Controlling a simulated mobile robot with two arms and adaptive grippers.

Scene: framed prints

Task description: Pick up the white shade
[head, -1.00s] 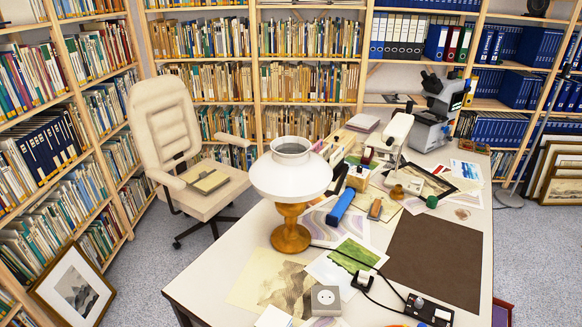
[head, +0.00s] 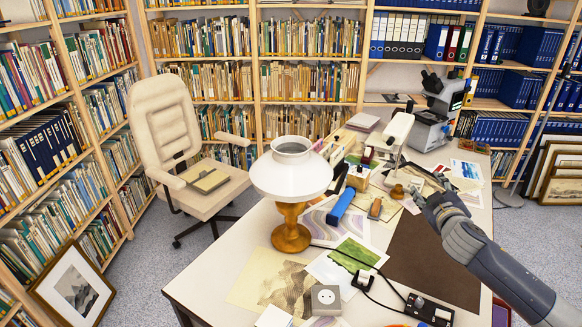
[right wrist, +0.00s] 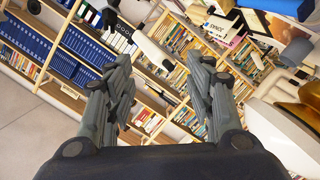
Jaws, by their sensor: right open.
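The white shade (head: 290,174) sits on top of an amber, wood-coloured lamp base (head: 291,236) on the table, near its left edge. It is wide, with a narrow open collar at the top, and stands upright. My right gripper (head: 426,190) is over the right part of the table, well to the right of the shade and apart from it. In the right wrist view its two fingers (right wrist: 162,90) are spread with nothing between them. My left gripper is not in view.
A beige chair (head: 165,125) stands behind the table at left. Bookshelves line the walls.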

